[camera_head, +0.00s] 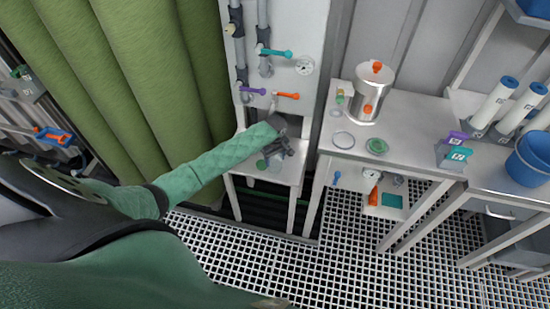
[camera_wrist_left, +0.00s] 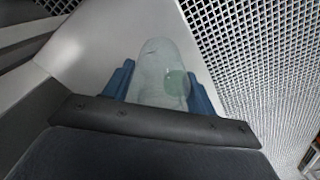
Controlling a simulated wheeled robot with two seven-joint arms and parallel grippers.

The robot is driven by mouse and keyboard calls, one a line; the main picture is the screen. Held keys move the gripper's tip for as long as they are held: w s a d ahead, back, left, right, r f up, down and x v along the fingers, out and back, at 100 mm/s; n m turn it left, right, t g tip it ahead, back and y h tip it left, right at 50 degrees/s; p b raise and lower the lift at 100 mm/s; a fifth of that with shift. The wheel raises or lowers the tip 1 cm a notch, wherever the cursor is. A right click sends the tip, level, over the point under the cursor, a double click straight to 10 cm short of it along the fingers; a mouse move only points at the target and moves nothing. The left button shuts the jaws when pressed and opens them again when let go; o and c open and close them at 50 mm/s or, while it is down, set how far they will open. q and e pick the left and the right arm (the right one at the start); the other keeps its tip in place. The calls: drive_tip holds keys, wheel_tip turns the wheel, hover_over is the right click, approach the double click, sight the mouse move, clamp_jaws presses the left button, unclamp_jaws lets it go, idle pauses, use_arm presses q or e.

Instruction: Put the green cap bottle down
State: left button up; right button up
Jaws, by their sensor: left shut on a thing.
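My left arm reaches in from the left in the head view, and its gripper (camera_head: 275,157) is over the small white side table (camera_head: 291,175). It is shut on the green cap bottle (camera_wrist_left: 155,62), a clear, pale greenish vessel between two blue fingers in the left wrist view. In the head view its green cap (camera_head: 262,165) shows beside the fingers, while the gripper hides much of the body. I cannot tell whether the bottle's base touches the table. My right gripper is not in view.
A white panel with valves and pipes (camera_head: 277,60) stands behind the small table. A green curtain (camera_head: 130,70) hangs at the left.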

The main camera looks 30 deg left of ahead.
use_arm(q)
drive_tip(key=shift+f, duration=0.1)
drive_tip(key=o, duration=1.1)
